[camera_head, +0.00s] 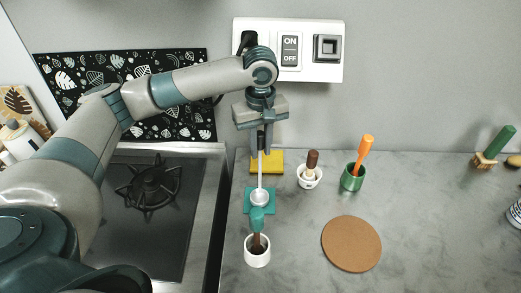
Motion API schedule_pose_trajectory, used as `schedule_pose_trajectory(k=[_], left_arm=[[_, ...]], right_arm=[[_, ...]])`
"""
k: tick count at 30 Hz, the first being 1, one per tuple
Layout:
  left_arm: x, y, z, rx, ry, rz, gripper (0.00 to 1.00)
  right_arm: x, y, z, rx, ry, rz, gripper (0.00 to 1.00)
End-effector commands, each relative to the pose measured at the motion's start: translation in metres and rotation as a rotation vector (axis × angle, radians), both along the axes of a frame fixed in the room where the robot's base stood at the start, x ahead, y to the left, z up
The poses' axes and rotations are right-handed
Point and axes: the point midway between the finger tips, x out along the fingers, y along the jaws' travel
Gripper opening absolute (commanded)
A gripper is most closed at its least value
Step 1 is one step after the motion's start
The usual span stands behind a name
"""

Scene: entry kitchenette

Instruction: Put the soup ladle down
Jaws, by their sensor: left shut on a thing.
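My left gripper (262,143) points down above the counter and is shut on the soup ladle (260,172). The ladle hangs upright, with a thin pale handle and a round bowl at its lower end. Its bowl is in front of a small teal square (247,208) on the counter. I cannot tell whether the bowl touches the square. My right gripper is not in view.
Close around the ladle are a white cup (257,259) with a teal-handled tool, a yellow block (273,158), a white mortar (309,182) and a green cup (352,184) with an orange utensil. The stove (150,215) is left.

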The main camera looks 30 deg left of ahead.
Motion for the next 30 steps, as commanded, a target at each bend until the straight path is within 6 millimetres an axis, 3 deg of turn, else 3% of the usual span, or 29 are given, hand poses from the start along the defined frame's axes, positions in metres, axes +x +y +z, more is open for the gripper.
schedule_pose_trajectory(k=[10,11,13,26,30], left_arm=[[0.000,0.000,-0.001,-0.001,0.001,0.000,0.00],[0.000,0.000,-0.002,-0.001,0.001,0.000,0.25],[0.000,0.000,-0.002,-0.001,0.001,0.000,0.39],[0.000,0.000,0.000,0.000,-0.001,0.000,0.39],[0.001,0.000,0.010,-0.001,-0.001,0.000,0.39]], right_arm=[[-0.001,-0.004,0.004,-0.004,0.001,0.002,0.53],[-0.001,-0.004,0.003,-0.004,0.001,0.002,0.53],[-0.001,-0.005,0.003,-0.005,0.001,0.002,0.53],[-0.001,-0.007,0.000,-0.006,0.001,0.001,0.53],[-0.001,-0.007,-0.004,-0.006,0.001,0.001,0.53]])
